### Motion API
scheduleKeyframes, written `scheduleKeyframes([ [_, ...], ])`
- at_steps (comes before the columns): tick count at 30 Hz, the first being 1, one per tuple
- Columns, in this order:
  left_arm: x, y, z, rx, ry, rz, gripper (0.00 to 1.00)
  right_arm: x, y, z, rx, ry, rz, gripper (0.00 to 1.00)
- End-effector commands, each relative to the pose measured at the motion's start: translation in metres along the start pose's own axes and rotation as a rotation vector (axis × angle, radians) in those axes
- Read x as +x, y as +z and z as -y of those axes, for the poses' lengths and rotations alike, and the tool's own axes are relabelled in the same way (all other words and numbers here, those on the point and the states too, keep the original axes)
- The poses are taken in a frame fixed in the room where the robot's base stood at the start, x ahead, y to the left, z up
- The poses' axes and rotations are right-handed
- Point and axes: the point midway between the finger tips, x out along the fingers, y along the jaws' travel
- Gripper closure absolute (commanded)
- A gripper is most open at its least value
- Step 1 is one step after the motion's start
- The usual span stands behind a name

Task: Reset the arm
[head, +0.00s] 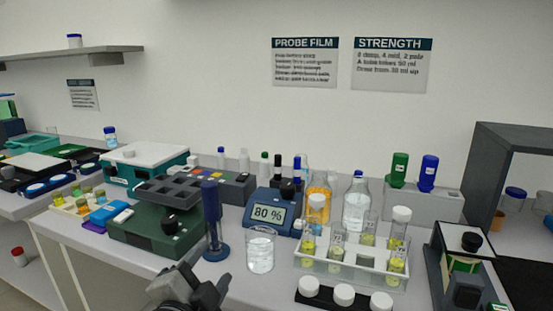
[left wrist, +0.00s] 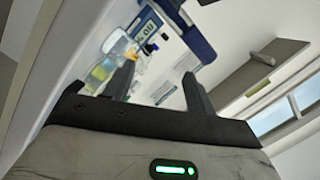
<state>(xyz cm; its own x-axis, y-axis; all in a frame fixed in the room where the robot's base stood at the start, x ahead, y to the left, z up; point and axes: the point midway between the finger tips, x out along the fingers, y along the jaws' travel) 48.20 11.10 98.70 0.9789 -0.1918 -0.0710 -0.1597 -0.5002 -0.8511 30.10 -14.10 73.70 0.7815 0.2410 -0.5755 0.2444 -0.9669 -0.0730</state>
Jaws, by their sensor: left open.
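My left gripper (head: 190,289) shows at the bottom of the head view, in front of the bench's near edge, left of the clear beaker (head: 260,252). In the left wrist view its two dark fingers (left wrist: 158,76) stand apart with nothing between them, so it is open and empty. Its fingertips are small and partly hidden by its own body in the head view. My right gripper is in neither view.
The bench holds a green device (head: 160,232), a blue display reading 80 % (head: 270,213), a clear tube rack (head: 350,268), white-capped pots (head: 344,294) and a dark-framed rig (head: 462,262). Glass bottles (head: 356,205) stand behind.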

Motion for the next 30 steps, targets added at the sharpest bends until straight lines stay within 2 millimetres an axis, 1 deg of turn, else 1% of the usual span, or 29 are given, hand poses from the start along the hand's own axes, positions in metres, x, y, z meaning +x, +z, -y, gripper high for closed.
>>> scheduleKeyframes([
  [1, -0.018, 0.029, -0.024, -0.128, 0.091, 0.116, 0.44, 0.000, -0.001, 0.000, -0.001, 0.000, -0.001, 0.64],
  [2, -0.029, 0.045, -0.037, -0.198, 0.139, 0.184, 0.44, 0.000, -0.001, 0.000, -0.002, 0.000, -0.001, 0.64],
  [3, -0.044, 0.064, -0.054, -0.286, 0.196, 0.273, 0.44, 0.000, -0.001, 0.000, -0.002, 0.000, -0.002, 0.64],
  [5, -0.068, 0.085, -0.075, -0.399, 0.269, 0.391, 0.44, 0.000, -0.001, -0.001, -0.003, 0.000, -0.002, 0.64],
  [6, -0.083, 0.097, -0.086, -0.460, 0.307, 0.462, 0.44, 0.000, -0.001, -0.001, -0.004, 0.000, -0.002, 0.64],
  [7, -0.094, 0.103, -0.094, -0.499, 0.332, 0.509, 0.44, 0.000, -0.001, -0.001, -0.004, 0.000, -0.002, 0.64],
  [10, -0.126, 0.121, -0.115, -0.607, 0.399, 0.648, 0.44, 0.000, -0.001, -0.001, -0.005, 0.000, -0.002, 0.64],
  [15, -0.175, 0.138, -0.139, -0.739, 0.479, 0.841, 0.44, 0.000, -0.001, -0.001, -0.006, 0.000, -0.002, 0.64],
  [23, -0.241, 0.151, -0.162, -0.882, 0.563, 1.096, 0.44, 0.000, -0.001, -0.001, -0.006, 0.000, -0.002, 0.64],
  [24, -0.245, 0.151, -0.165, -0.895, 0.566, 1.108, 0.44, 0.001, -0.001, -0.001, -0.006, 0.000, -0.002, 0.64],
  [30, -0.218, 0.151, -0.181, -0.916, 0.527, 0.969, 0.44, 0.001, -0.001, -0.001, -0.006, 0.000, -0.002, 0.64],
])
